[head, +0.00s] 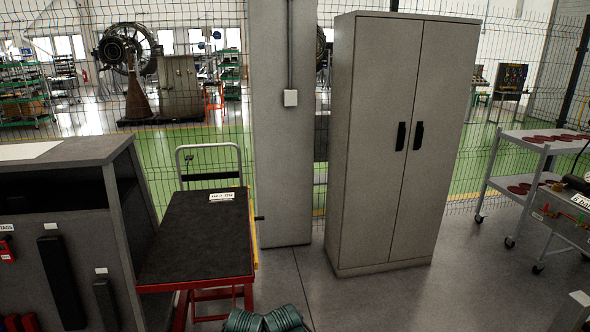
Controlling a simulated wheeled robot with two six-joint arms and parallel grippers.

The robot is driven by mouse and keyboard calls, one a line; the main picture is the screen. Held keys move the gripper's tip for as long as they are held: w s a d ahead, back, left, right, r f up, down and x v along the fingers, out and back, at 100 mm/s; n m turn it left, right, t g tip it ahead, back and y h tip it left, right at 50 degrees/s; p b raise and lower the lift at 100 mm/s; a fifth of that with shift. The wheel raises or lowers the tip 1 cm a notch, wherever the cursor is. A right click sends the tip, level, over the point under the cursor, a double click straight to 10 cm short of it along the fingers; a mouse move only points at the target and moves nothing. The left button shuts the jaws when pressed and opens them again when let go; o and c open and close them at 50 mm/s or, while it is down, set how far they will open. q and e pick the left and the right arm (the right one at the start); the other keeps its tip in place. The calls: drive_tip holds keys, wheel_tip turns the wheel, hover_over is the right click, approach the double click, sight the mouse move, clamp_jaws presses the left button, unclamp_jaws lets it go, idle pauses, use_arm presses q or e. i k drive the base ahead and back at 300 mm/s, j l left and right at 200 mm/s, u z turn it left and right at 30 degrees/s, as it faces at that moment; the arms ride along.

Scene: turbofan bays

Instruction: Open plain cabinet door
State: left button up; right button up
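A tall plain grey cabinet (376,150) stands upright on the floor, right of the picture's middle. Its front has a left door (372,190) and a right door (435,150), and both look shut. Each door carries a black vertical handle beside the centre seam: the left handle (401,136) and the right handle (418,136). Neither gripper is clearly in view, and nothing touches the cabinet.
A red-framed cart (195,240) with a dark top stands left of a grey pillar (283,130). A grey workbench (65,155) is at the left. A wheeled shelf trolley (520,165) stands at the right. Floor before the cabinet (400,295) looks clear. Wire fencing runs behind.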

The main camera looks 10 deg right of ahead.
sight(447, 57)
drive_tip(key=i+l+z, duration=0.15)
drive_tip(key=i+z, duration=0.25)
drive_tip(key=i, duration=0.25)
drive_tip(key=i+z, duration=0.4)
drive_tip(key=i, duration=0.25)
drive_tip(key=i+j+z, duration=0.25)
drive_tip(key=i+z, duration=0.2)
drive_tip(key=i, duration=0.2)
drive_tip(key=i+z, duration=0.25)
drive_tip(key=i, duration=0.2)
drive_tip(key=i+z, duration=0.2)
drive_tip(key=i, duration=0.2)
drive_tip(key=i+j+z, duration=0.25)
drive_tip(key=i, duration=0.15)
drive_tip(key=i+j+z, duration=0.2)
drive_tip(key=i, duration=0.25)
